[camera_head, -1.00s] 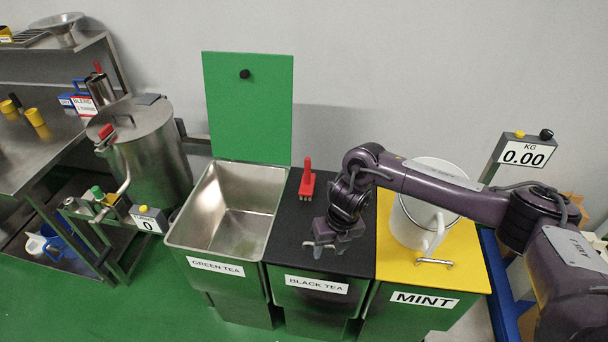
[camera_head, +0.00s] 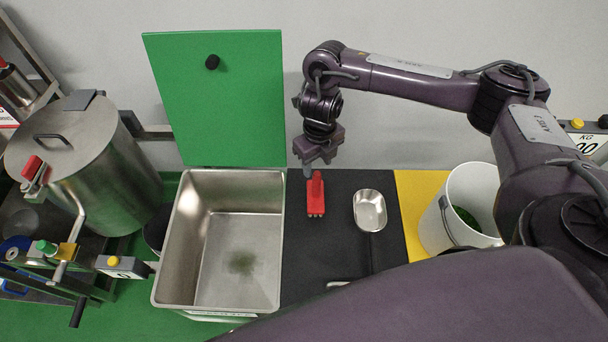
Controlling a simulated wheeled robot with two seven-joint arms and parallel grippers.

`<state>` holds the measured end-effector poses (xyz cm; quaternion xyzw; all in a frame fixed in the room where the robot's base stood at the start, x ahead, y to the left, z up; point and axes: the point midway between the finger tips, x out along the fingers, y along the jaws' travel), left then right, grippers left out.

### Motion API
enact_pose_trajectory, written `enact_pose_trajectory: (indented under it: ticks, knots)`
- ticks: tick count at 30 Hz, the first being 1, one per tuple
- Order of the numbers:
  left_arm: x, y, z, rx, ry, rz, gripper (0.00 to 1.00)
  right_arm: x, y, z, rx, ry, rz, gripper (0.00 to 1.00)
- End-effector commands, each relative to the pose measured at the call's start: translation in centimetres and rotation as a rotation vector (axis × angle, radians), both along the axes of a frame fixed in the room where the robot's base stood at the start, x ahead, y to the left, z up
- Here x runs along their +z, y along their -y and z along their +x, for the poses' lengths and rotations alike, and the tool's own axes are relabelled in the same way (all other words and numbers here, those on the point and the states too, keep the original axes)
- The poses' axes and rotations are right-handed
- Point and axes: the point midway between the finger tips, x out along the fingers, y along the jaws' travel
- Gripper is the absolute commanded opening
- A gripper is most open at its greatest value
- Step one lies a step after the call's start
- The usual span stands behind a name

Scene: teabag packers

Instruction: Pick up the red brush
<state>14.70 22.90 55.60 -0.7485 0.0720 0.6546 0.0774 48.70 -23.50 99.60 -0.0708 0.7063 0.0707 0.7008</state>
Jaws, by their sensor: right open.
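The red brush (camera_head: 316,196) lies on the black lid (camera_head: 345,254) between the open steel bin and a small metal scoop or dish. Its handle points toward the back wall. My right gripper (camera_head: 310,172) is over the handle end of the brush, fingers pointing down. Its jaws are open; the picture does not show clearly whether they touch the handle. My left gripper is not in view.
The steel bin (camera_head: 190,267) on the left stands open with a little green tea inside, its green lid (camera_head: 225,105) raised behind. The metal dish (camera_head: 369,211) lies right of the brush. A white bucket (camera_head: 474,185) stands on the yellow lid (camera_head: 424,186). A steel drum (camera_head: 118,180) stands far left.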

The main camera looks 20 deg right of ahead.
Motion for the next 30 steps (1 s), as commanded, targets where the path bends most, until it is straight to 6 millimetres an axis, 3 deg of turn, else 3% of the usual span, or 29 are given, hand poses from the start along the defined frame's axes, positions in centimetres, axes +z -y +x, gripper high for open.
enact_pose_trajectory:
  ticks: [6, 10, 14, 22, 30]
  knots:
    - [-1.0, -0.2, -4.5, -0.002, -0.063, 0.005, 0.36, -1.9, -0.1, -0.1, 0.000, -0.002, 0.002, 0.46]
    - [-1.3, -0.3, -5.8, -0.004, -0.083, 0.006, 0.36, -3.0, 0.0, 0.0, -0.001, -0.003, 0.001, 0.46]
    - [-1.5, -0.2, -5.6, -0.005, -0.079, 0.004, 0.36, -4.4, -0.1, 0.1, -0.002, -0.005, 0.003, 0.46]
    - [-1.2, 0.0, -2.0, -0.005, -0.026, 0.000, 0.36, -7.5, 0.0, 0.4, -0.001, -0.002, 0.001, 0.46]
    - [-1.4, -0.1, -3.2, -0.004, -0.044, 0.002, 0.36, -7.8, 0.0, 0.5, 0.000, 0.000, 0.001, 0.46]
